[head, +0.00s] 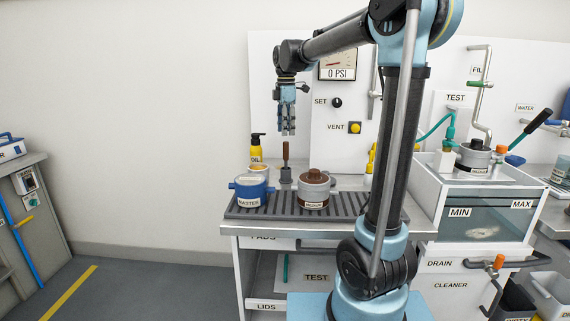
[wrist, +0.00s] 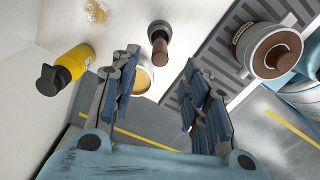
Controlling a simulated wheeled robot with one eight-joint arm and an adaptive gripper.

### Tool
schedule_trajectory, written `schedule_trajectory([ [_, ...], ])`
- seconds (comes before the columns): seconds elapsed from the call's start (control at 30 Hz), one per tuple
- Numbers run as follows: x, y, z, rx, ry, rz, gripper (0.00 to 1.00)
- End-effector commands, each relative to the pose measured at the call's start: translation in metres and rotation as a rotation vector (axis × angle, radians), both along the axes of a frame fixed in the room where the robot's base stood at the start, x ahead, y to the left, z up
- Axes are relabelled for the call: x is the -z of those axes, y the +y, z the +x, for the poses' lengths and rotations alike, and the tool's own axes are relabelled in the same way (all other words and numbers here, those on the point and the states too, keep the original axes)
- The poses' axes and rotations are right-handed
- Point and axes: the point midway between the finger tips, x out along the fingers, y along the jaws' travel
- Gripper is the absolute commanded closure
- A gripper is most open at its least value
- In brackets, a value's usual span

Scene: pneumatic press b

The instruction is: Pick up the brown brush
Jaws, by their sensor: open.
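The brown brush (head: 286,151) stands upright on the bench top behind the two pots, its brown handle up and a grey part at its foot. In the wrist view the brush handle (wrist: 160,50) points toward me, just beyond the fingertips and roughly between them. My gripper (head: 289,133) hangs pointing down above the brush, with a small gap between fingertips and handle in the head view. In the wrist view its fingers (wrist: 161,60) are spread apart with nothing held between them.
A yellow oil bottle (head: 256,149) and a small cup (head: 259,168) stand left of the brush. The blue MASTER pot (head: 250,190) and a grey pot with a brown top (head: 314,190) sit on the ribbed tray (head: 283,212) in front. A gauge panel (head: 349,140) rises behind.

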Motion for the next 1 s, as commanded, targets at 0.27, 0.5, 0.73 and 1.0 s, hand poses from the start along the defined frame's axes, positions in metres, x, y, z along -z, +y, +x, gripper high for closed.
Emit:
schedule_trajectory([
  [0.27,0.044,-0.001,0.000,0.002,0.000,0.000,0.58],
  [0.5,0.059,-0.001,0.000,0.002,0.000,0.000,0.58],
  [0.73,0.084,0.000,0.001,0.002,0.000,0.000,0.58],
  [1.0,0.109,0.000,0.001,0.002,0.000,0.000,0.58],
])
